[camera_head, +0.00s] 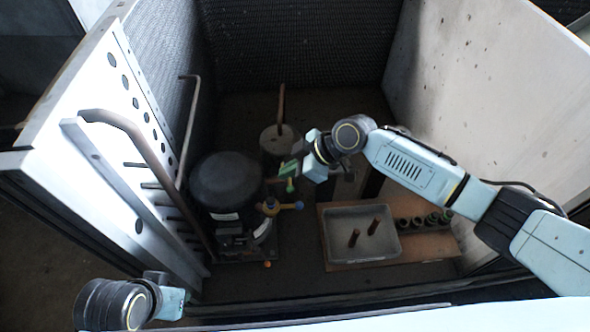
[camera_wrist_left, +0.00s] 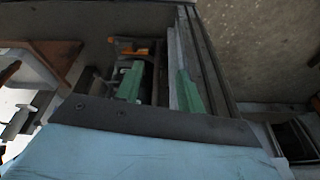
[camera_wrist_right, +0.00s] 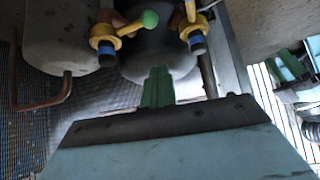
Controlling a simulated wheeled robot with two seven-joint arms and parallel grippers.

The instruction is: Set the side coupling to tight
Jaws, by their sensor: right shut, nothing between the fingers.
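A dark rounded compressor (camera_head: 225,182) stands in the housing, with two valve-like couplings on its right side. One coupling (camera_head: 270,207) is yellow with blue at its end; another with a green-tipped lever (camera_head: 290,186) sits just behind it. In the right wrist view, both couplings are yellow with blue ends, one at the left (camera_wrist_right: 105,38) and one at the right (camera_wrist_right: 192,36). I cannot tell which is the side coupling. My right gripper (camera_head: 287,170) is shut and empty, close to the green-tipped lever, apparently apart from it. My left gripper (camera_wrist_left: 160,88) is open and empty near the housing's front edge.
A grey tray (camera_head: 334,259) with two brown rods lies on a wooden board (camera_head: 440,245), beside several dark rings (camera_head: 425,223). A grey cylinder (camera_head: 277,140) with a copper pipe stands behind. A perforated panel with pipes (camera_head: 140,140) bounds the left, a pale wall (camera_head: 480,90) the right.

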